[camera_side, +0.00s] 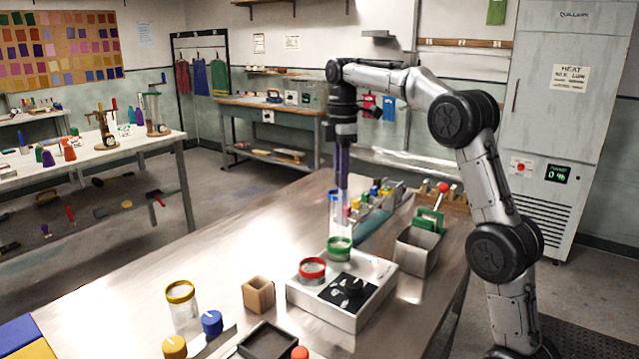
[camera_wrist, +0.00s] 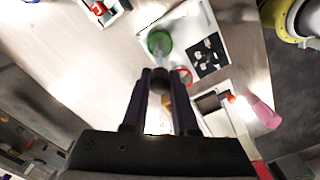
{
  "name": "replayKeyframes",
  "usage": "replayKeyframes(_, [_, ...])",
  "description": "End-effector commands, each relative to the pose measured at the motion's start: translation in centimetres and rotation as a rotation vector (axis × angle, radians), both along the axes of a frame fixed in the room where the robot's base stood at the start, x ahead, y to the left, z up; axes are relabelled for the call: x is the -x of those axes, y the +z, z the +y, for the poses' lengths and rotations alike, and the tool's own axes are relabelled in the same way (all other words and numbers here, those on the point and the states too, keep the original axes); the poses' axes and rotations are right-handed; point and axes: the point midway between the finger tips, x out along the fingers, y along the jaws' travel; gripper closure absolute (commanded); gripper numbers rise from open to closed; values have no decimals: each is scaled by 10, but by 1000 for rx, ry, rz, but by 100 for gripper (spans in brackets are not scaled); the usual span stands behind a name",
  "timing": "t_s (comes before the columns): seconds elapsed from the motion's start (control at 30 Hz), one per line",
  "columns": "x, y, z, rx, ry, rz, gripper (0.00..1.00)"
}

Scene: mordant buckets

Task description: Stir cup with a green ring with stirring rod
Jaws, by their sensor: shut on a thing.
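The cup with a green ring (camera_side: 339,248) stands on a white stirrer plate, towards its back. It also shows in the wrist view (camera_wrist: 159,42), ahead of the fingers. My gripper (camera_side: 342,180) points down above this cup. It is shut on the stirring rod, whose dark round top (camera_wrist: 160,84) shows between the fingers in the wrist view. A pale, see-through length (camera_side: 336,222) runs down from the fingers to the green-ringed cup. I cannot tell whether the rod's lower tip is inside the cup or how deep.
A cup with a red ring (camera_side: 312,268) stands close by on the white plate (camera_side: 372,306). A grey metal bin (camera_side: 417,250) and a row of coloured bottles are near. A yellow-ringed jar (camera_side: 182,305) and a small brown box (camera_side: 258,294) stand left. The left tabletop is mostly clear.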

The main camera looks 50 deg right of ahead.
Motion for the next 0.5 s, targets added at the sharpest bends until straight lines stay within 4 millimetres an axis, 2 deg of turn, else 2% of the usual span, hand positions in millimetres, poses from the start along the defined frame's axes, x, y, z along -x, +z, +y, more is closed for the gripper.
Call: replayKeyframes(0.5, [0,-4,-1,1,-1,-2,100])
